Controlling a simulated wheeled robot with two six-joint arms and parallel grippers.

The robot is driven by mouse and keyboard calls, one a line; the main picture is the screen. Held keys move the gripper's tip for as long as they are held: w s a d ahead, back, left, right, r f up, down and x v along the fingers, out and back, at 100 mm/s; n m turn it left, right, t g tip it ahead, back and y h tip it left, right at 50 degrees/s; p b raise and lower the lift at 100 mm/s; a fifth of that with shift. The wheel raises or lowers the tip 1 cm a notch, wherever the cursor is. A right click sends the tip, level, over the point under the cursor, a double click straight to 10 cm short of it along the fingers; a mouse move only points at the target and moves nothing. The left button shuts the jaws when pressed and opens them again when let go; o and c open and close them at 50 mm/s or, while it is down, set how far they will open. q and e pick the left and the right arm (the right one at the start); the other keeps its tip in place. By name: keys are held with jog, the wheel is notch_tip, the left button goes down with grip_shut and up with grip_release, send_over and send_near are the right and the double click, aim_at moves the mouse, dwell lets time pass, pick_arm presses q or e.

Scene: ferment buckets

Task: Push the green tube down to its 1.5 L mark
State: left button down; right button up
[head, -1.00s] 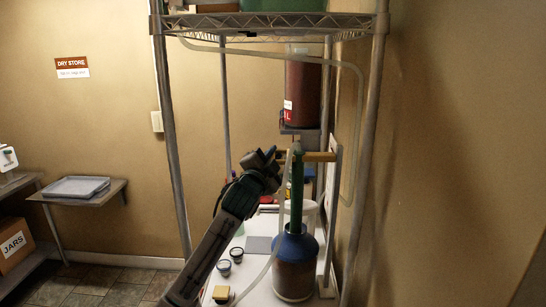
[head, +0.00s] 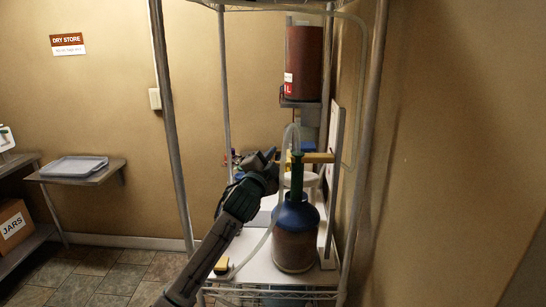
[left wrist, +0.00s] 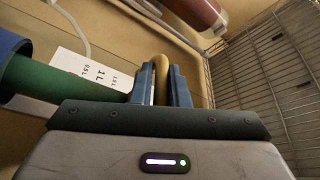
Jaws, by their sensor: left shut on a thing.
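The green tube (head: 297,176) stands upright in the neck of a blue-topped bottle (head: 296,250) with brown contents. A yellow bar (head: 319,157) runs sideways at the tube's top. My left gripper (head: 268,160) is beside the tube's top. In the left wrist view my left gripper (left wrist: 160,84) is shut on the yellow bar (left wrist: 162,68), between its blue fingers. The green tube (left wrist: 62,82) lies across the left of that view. Behind it a white scale (left wrist: 88,72) reads 0.5 L, 1 L and 1.5 L. The tube's end by the fingers is hidden. My right gripper is not in view.
A red-brown vessel (head: 303,62) sits higher on the rack. A clear hose (head: 262,243) loops over the tube's top and hangs down left of the bottle. A rack post (head: 172,125) stands left and a wall is close on the right.

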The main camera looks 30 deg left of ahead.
pick_arm(q)
jog(key=c, duration=1.5)
grip_release()
jog(key=shift+o, duration=0.2)
jog(key=shift+s+f, duration=0.15)
jog(key=shift+s, duration=0.1)
jog(key=b+v, duration=0.5)
jog(key=v, duration=0.5)
jog(key=shift+s, duration=0.1)
